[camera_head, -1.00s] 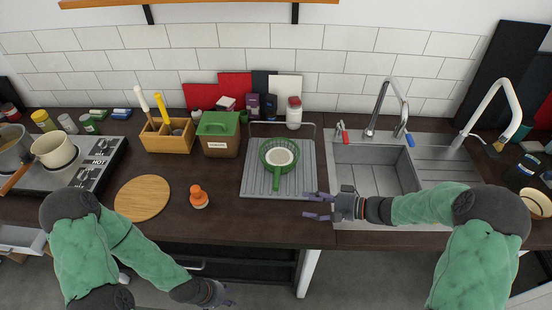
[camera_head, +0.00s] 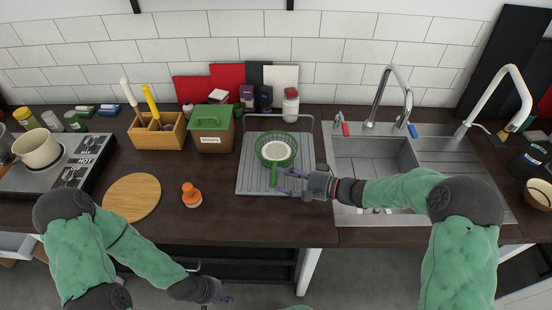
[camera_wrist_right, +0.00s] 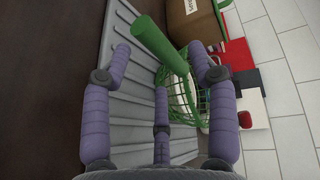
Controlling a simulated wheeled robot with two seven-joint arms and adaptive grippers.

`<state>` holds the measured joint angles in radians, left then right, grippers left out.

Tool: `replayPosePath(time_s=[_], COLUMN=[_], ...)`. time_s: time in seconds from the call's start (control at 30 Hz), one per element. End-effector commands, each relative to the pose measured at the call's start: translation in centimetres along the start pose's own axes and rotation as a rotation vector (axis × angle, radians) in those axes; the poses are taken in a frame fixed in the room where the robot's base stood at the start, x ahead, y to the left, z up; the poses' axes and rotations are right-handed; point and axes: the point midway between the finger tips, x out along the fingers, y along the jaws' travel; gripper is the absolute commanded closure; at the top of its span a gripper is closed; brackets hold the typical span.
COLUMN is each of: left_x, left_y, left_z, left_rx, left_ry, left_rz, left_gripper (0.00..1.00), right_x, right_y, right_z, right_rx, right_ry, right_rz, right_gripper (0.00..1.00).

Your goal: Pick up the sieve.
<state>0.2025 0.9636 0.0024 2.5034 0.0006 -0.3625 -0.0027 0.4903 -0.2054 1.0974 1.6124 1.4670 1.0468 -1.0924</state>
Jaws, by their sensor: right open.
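The green sieve (camera_head: 276,149) sits on the grey ribbed drainer tray (camera_head: 248,180) in the head view, its handle pointing to the front. In the right wrist view the sieve's handle (camera_wrist_right: 157,38) and mesh basket (camera_wrist_right: 174,98) show beyond and between the purple fingers. My right gripper (camera_head: 283,183) is open beside the handle, to its right, with fingertips close to it. I cannot tell whether they touch. It also shows in the right wrist view (camera_wrist_right: 160,70). My left gripper (camera_head: 222,295) is low at the front, below the counter edge; its fingers are too small to judge.
A sink (camera_head: 375,160) with a chrome tap (camera_head: 384,95) is right of the tray. An orange-capped bottle (camera_head: 191,196) and a round wooden board (camera_head: 132,197) stand left of it. A lidded box (camera_head: 211,128) and a white red-capped jar (camera_head: 290,105) are behind.

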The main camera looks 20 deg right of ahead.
Motion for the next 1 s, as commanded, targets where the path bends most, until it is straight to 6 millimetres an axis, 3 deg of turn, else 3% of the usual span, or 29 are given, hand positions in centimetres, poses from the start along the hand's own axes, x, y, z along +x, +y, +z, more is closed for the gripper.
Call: replayPosePath(time_s=[0.2, 0.43, 0.47, 0.67, 1.0], left_x=[0.6, 0.6, 0.6, 0.6, 0.6], left_y=[-0.2, -0.2, -0.2, -0.2, -0.2], left_z=[0.0, 0.0, 0.0, 0.0, 0.0], left_rx=[0.000, 0.000, 0.000, 0.000, 0.000], left_ry=[0.000, 0.000, 0.000, 0.000, 0.000], left_rz=[0.000, 0.000, 0.000, 0.000, 0.000], left_gripper=[0.60, 0.60, 0.60, 0.60, 0.60], right_x=[2.2, 2.3, 2.3, 2.3, 2.2], right_y=[0.1, 0.0, 0.0, 0.0, -0.1], right_z=[0.1, 0.0, 0.0, 0.0, -0.1], right_rx=[0.000, 0.000, 0.000, 0.000, -0.002], right_ry=[-0.002, 0.000, 0.000, 0.000, 0.001], right_rz=[0.000, 0.001, 0.001, 0.001, -0.001], right_gripper=[0.41, 0.41, 0.44, 1.00, 1.00])
